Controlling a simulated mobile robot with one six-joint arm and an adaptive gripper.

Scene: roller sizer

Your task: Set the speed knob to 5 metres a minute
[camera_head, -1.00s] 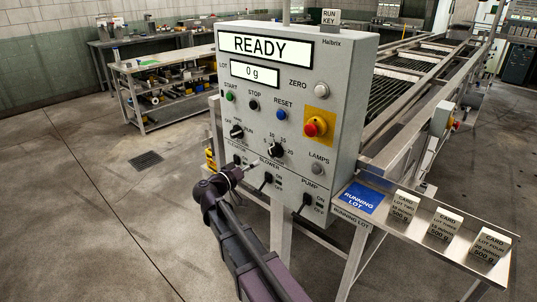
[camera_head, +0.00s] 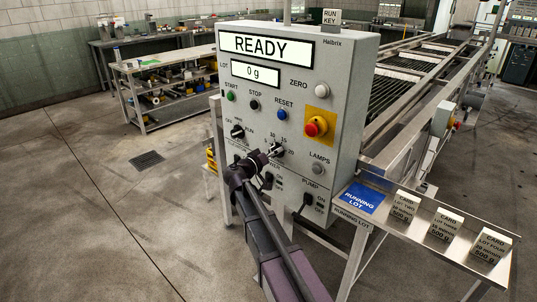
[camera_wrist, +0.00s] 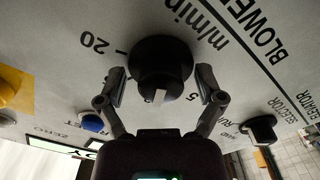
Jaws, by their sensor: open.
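The speed knob (camera_head: 277,149) is a black round dial on the grey control panel, with 5, 10, 15 and 20 printed around it. In the wrist view the speed knob (camera_wrist: 160,62) sits in the middle, seen upside down, with the 20 at left and the 5 at lower right. A pale mark shows at its lower edge; I cannot tell exactly which number it faces. My gripper (camera_wrist: 160,82) is open, one finger on each side of the knob, with no clear contact. In the head view my gripper (camera_head: 262,160) partly covers the lower panel.
The selector knob (camera_head: 237,132) is left of the speed knob; red emergency button (camera_head: 316,127) is upper right. Blower (camera_head: 268,180) and pump (camera_head: 307,200) switches lie below.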

